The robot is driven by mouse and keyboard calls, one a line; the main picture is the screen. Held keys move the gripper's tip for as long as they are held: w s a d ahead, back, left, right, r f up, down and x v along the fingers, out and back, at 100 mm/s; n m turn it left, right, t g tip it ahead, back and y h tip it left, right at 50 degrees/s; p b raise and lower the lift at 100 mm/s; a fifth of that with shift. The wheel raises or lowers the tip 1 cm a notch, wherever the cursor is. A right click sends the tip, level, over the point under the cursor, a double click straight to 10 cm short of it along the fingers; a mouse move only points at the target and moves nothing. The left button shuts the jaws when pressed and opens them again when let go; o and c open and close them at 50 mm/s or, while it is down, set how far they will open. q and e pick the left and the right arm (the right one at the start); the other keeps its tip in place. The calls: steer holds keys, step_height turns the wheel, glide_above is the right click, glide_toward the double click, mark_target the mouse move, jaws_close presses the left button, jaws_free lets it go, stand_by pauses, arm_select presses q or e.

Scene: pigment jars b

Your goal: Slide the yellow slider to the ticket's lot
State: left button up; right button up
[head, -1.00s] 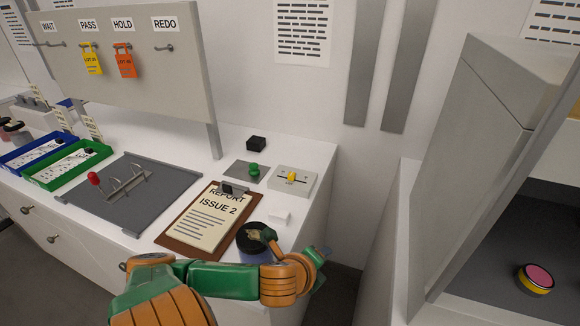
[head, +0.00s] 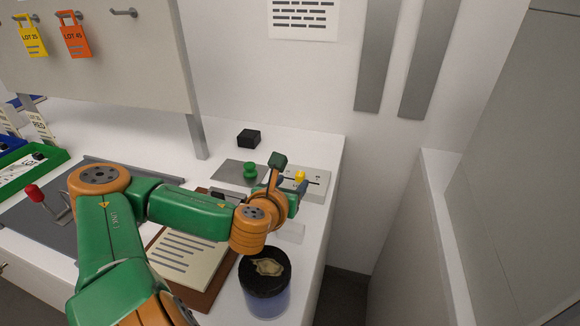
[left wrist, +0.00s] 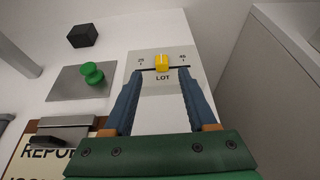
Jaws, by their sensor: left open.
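The yellow slider (head: 300,177) sits on a light grey panel (head: 318,190) on the white counter. In the left wrist view the slider (left wrist: 162,62) is near the middle of its slot, above the word LOT, with a small number at each end. The left number is too small to read surely; the right looks like 45. My left gripper (left wrist: 162,72) is open, its blue fingers on either side of the slider, no clear grip on it. In the head view my left gripper (head: 288,182) partly covers the panel. My right gripper is not in view.
A green knob (head: 250,171) on a grey plate and a black block (head: 249,138) stand beside the panel. A dark-lidded jar (head: 265,290) and a clipboard (head: 180,262) are nearer. Tags LOT 35 (head: 33,38) and LOT 45 (head: 76,40) hang above. A green tray (head: 50,168) holds a card.

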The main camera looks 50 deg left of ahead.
mark_target(299, 175)
arm_select(q)
steer(key=shift+w+f, duration=0.1)
steer(key=shift+w, duration=0.35)
steer(key=x, duration=0.6)
steer(key=shift+s+a+p, duration=0.1)
steer(key=shift+s+p, duration=0.05)
steer(key=shift+p, duration=0.2)
jaws_close()
stand_by(0.5)
